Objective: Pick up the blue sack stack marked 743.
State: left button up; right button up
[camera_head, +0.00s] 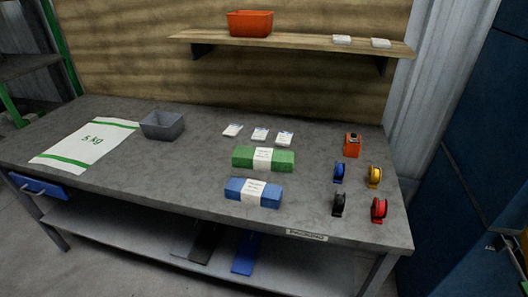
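A blue sack stack (269,195) with a white paper band lies near the front edge of the grey worktable (180,184), right of the middle. The print on its band is too small to read, so I cannot confirm the number 743. A green sack stack (281,161) with a white band lies just behind it, apart from it. Neither of my grippers shows in the head view.
A white 5 kg sack (85,140) lies flat at the left, beside a grey bin (162,125). White packets (259,135) lie behind the stacks. Several tape dispensers (379,208) and an orange box (352,144) stand at right. A shelf (300,41) hangs above.

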aim_at(255, 192)
jog(key=i+j+z, duration=0.15)
jog(key=j+z, duration=0.55)
jog(key=i+j+z, duration=0.1)
jog(key=j+z, duration=0.25)
jog(key=j, duration=0.15)
